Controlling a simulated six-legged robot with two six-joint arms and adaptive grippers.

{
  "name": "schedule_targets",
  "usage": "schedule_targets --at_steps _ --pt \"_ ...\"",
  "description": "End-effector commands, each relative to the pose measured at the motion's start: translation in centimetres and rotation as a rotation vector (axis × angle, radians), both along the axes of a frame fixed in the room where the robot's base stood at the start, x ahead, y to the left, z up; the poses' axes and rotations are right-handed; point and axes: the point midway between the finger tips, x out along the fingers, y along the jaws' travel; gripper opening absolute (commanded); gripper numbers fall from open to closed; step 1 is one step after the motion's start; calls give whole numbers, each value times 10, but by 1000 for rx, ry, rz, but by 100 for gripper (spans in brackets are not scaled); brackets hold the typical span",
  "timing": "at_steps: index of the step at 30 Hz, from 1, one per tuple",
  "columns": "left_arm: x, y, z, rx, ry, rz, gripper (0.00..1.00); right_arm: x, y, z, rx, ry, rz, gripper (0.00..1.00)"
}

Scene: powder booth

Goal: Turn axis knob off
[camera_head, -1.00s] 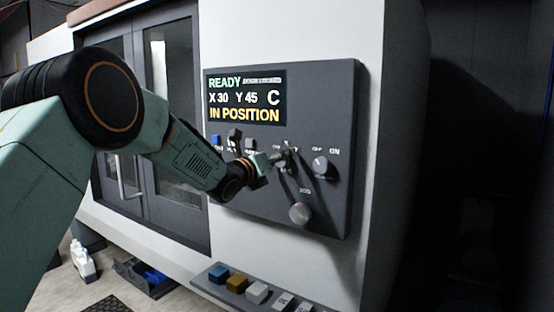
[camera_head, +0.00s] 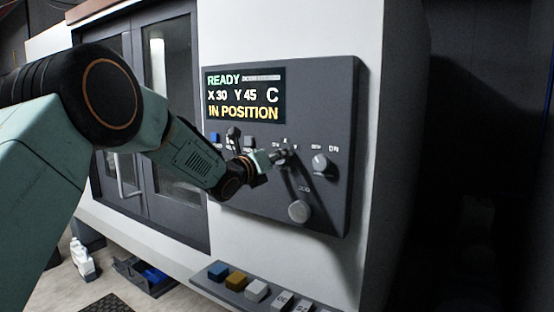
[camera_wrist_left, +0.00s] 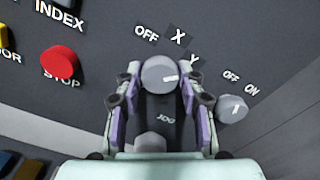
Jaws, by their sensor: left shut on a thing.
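The axis knob (camera_wrist_left: 158,70) is a round grey knob on the dark control panel (camera_head: 335,190). OFF, X and Y labels stand around it. Its white mark points to the right in the left wrist view, on the Y side and away from OFF. My left gripper (camera_wrist_left: 158,78) is shut on the knob, with a finger on each side. In the head view my left gripper (camera_head: 283,157) reaches the panel below the display and largely hides the knob. My right gripper is in neither view.
A second knob with OFF and ON labels (camera_head: 321,165) sits close right of my gripper. The jog knob (camera_head: 299,211) is below. A red stop button (camera_wrist_left: 60,62) is to the left in the wrist view. The display (camera_head: 244,97) reads READY, X 30, Y 45, IN POSITION.

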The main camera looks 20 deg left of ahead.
Motion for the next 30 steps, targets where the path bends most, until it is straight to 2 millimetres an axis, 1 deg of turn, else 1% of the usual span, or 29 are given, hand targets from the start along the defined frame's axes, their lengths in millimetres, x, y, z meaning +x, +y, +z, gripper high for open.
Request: schedule_targets --at_steps 8,15,22,30 --pt "0 1 -1 -164 32 1 7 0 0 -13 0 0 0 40" --pt "0 2 -2 -382 80 2 7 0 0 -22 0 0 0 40" --pt "0 2 -1 -597 127 2 7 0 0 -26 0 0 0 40" --pt "0 2 -1 -847 182 2 7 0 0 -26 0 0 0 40"
